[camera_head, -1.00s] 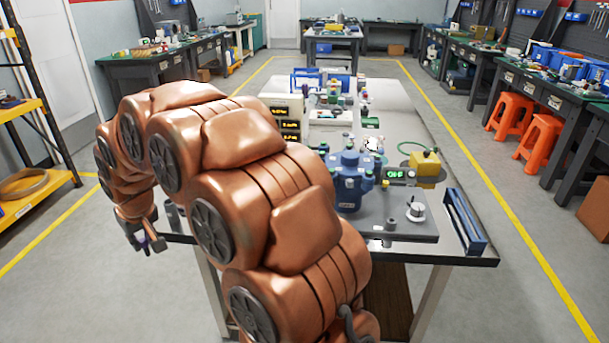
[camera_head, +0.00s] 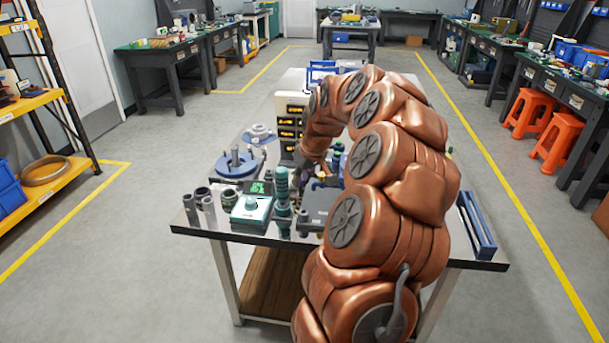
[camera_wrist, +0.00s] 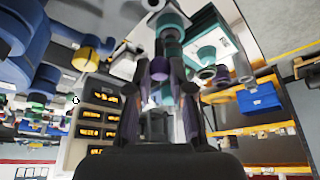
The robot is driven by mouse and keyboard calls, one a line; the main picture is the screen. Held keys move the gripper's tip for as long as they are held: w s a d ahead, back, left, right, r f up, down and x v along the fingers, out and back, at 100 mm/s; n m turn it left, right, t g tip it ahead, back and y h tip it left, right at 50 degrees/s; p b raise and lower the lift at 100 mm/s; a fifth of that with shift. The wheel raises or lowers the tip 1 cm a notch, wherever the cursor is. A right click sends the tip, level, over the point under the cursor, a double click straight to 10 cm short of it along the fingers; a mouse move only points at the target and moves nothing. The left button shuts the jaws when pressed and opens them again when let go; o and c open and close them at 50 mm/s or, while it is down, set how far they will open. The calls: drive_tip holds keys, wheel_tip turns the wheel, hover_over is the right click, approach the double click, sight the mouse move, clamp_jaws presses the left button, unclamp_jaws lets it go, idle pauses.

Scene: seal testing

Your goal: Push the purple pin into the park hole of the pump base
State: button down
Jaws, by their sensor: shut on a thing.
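My gripper (camera_head: 318,182) is over the middle of the table. In the wrist view its fingertips (camera_wrist: 160,70) are closed in around a small dark purplish piece (camera_wrist: 158,68), which looks like the purple pin; its far end is hard to make out. Blue round parts show at left in the wrist view (camera_wrist: 28,45). I cannot make out the park hole.
A teal stacked column (camera_head: 283,195), a teal box with a green display (camera_head: 250,210), grey cylinders (camera_head: 208,212) and a blue round stand (camera_head: 236,165) crowd the table's near left. A blue rack (camera_head: 477,225) lies at the right edge.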

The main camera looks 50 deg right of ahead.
drive_tip(key=shift+s+d+f, duration=0.15)
drive_tip(key=shift+d+f, duration=0.05)
drive_tip(key=shift+f, duration=0.9)
drive_tip(key=shift+s+d+f, duration=0.1)
drive_tip(key=shift+d+f, duration=0.05)
drive_tip(key=shift+f, duration=0.9)
drive_tip(key=shift+b, duration=0.55)
drive_tip(key=shift+f, duration=0.1)
drive_tip(key=shift+f+b, duration=0.3)
drive_tip(key=shift+f, duration=0.05)
drive_tip(key=shift+f, duration=0.35)
drive_tip(key=shift+f+b, duration=0.3)
drive_tip(key=shift+b, duration=0.1)
drive_tip(key=shift+f, duration=0.15)
drive_tip(key=shift+f+b, duration=0.35)
